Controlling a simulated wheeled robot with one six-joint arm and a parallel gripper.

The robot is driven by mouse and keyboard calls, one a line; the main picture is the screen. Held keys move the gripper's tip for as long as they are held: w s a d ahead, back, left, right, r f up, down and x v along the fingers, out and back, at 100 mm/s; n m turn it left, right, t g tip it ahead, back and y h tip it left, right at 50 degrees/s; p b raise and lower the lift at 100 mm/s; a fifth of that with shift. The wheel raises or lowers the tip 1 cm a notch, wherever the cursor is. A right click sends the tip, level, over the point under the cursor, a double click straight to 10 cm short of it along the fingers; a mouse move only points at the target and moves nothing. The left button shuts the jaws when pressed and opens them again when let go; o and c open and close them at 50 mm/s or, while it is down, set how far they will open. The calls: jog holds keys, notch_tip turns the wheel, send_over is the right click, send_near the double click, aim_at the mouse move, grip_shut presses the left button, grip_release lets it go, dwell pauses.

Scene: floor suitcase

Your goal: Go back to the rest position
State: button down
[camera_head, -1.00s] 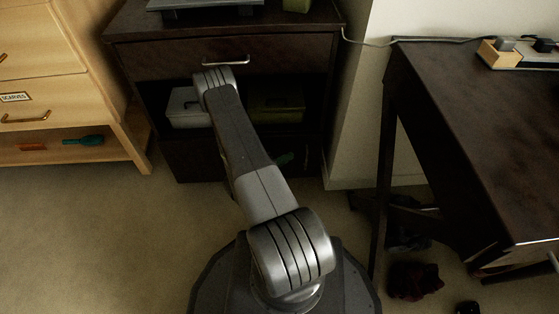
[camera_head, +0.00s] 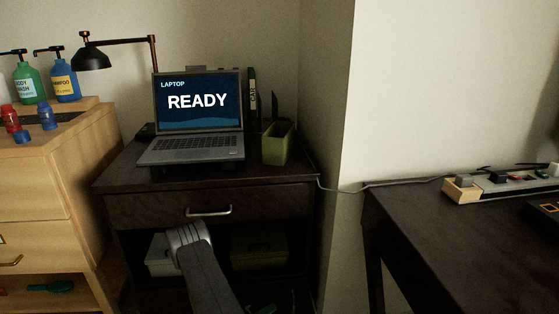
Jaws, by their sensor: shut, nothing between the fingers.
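My arm (camera_head: 205,275) rises from the bottom of the head view, in front of the dark cabinet. Its upper joint shows just below the drawer handle. My gripper is not visible in this view, so its fingers and what lies near them are hidden.
The dark cabinet (camera_head: 130,205) has a closed drawer with a metal handle (camera_head: 208,212) and an open shelf with a light box (camera_head: 158,256) and a green box (camera_head: 258,248). An open laptop (camera_head: 198,115) stands on top. A wooden dresser (camera_head: 50,175) is left; a dark desk (camera_head: 440,235) is right.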

jog(key=b, duration=0.3)
send_near(303, 286)
jog(key=x, duration=0.3)
jog(key=shift+w+d, duration=0.1)
jog(key=shift+w, duration=0.1)
jog(key=shift+w+d+r, duration=0.1)
jog(key=shift+w+d, duration=0.1)
jog(key=shift+d, duration=0.05)
jog(key=shift+d, duration=0.1)
